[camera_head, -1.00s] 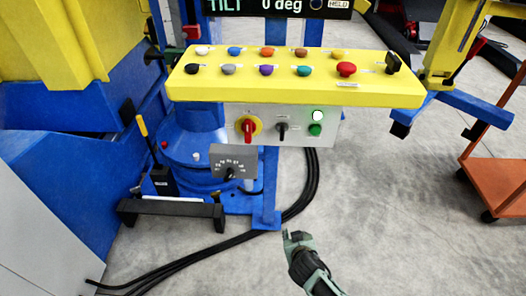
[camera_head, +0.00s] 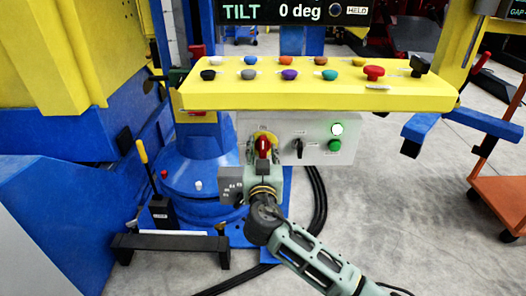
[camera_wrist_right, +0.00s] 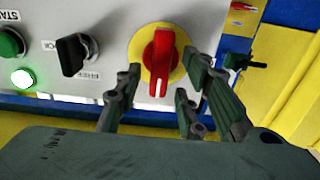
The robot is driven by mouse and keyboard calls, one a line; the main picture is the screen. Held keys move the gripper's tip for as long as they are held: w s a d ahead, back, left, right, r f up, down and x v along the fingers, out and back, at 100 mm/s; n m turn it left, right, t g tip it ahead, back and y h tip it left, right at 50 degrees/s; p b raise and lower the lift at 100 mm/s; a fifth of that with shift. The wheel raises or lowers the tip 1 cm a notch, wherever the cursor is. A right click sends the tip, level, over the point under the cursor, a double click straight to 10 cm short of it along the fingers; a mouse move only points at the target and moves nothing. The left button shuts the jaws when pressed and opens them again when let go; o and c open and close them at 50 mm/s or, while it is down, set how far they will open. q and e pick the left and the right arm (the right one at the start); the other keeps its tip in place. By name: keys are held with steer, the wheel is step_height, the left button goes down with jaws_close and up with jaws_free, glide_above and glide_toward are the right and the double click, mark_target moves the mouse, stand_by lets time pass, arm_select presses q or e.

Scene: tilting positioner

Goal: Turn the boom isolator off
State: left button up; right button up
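A red rotary handle (camera_head: 263,146) on a round yellow plate sits at the left of the grey panel under the yellow desk; its lettering is too small to read. In the right wrist view the red handle (camera_wrist_right: 159,62) lies lengthwise up and down, a white mark at its lower end. My right gripper (camera_head: 262,168) is just in front of the panel and partly covers the yellow plate. In the wrist view the right gripper (camera_wrist_right: 163,78) is open, its fingers on either side of the handle, with gaps visible. My left gripper is not in view.
A black selector (camera_head: 298,147), a green button (camera_head: 335,145) and a lit lamp (camera_head: 337,128) are beside the handle. The yellow desk (camera_head: 320,97) with coloured knobs overhangs the panel. A grey dial box (camera_head: 230,187) sits below left, partly hidden by my arm.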

steer(key=shift+w, duration=0.55)
jaws_close()
